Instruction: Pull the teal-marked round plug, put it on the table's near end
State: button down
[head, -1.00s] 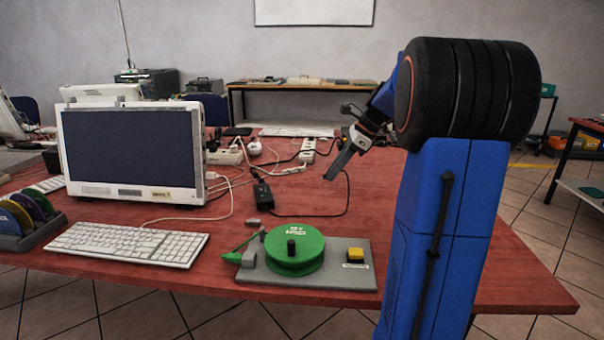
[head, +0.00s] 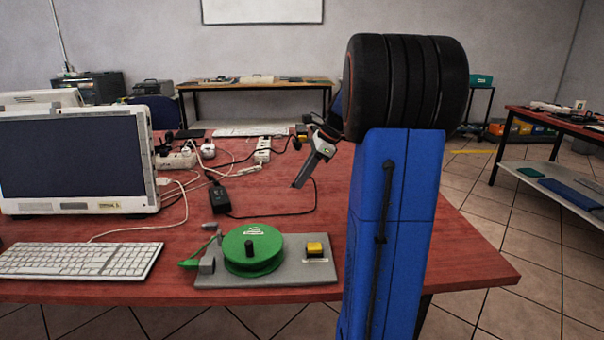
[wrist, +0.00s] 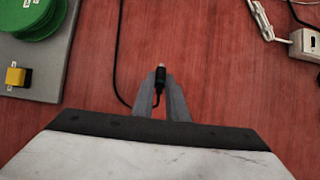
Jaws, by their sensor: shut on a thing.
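My gripper (wrist: 160,90) is shut on a black round plug (wrist: 160,77), whose metal tip points away from my wrist. No teal mark can be made out on it. A thin black cable (wrist: 117,60) runs from the plug in a loop over the red table (wrist: 200,70). In the head view my gripper (head: 297,184) hangs over the table's right part, and the plug is too small to make out. The cable loops there from the black power brick (head: 220,198). A white power strip (head: 263,150) lies farther back, free of my gripper.
A green reel (head: 270,262) on a grey board (head: 210,280) with a yellow button (head: 314,249) sits at the near edge. A keyboard (head: 80,260) and monitor (head: 75,160) stand left. Bare table lies right of the board, partly behind my arm.

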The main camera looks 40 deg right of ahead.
jog(key=shift+f, duration=1.85)
jog(key=c, duration=1.7)
grip_release()
jog(key=shift+o, duration=0.2)
jog(key=v, duration=1.7)
jog(key=shift+r, duration=0.2)
jog(key=shift+s, duration=0.1)
